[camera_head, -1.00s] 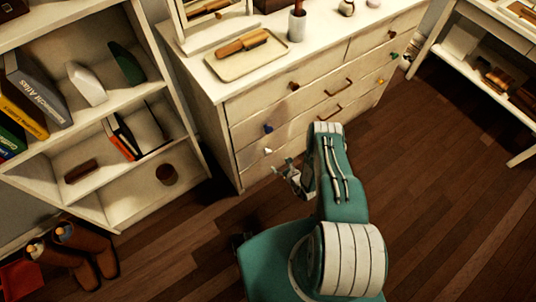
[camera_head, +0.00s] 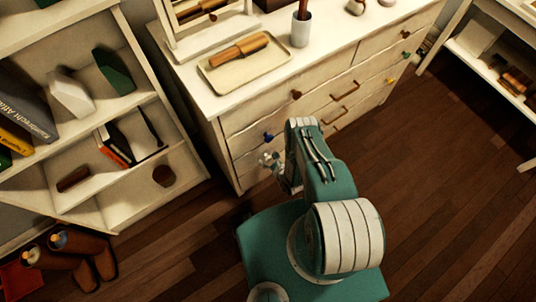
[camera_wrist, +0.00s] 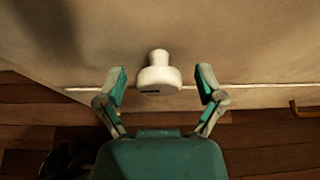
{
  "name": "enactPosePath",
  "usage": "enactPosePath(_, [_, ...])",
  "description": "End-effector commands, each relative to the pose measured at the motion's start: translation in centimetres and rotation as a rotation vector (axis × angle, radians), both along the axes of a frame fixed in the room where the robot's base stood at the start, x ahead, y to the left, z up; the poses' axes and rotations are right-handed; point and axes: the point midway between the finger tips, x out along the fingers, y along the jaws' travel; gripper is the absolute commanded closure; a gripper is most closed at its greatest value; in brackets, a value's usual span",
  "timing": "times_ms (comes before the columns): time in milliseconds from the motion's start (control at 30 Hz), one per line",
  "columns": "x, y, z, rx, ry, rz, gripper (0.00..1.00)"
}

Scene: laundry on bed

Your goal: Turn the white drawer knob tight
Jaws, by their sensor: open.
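The white drawer knob (camera_wrist: 159,76) sticks out from the pale drawer front in the wrist view. It has a round flared head on a narrower stem, with a dark slot mark on its end. My gripper (camera_wrist: 161,84) is open, with one finger on each side of the knob and a gap on both sides. In the head view my gripper (camera_head: 272,162) is close to the lower left of the dresser front and small. The white knob cannot be made out clearly there, with my gripper in front of that spot.
The dresser (camera_head: 228,126) also has a blue knob (camera_head: 268,137), a brown knob (camera_head: 296,94) and metal pulls. A tray (camera_head: 222,86) with a brush lies on top. An open shelf (camera_head: 140,204) stands at left, and brown boots (camera_head: 75,252) are on the floor. Floor at right is clear.

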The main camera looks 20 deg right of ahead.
Motion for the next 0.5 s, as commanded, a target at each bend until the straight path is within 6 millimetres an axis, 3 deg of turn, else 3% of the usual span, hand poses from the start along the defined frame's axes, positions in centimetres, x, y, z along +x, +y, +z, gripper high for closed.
enactPosePath(133, [0.01,0.00,0.00,0.000,0.000,0.000,0.13])
enactPosePath(167, [0.01,0.00,0.00,0.000,0.000,0.000,0.22])
enactPosePath(300, [0.02,0.01,0.00,0.000,0.000,0.001,0.84])
enactPosePath(333, [0.03,0.01,0.00,0.000,0.000,0.001,0.94])
enactPosePath(500, [0.07,0.02,0.01,0.001,0.000,0.002,0.94])
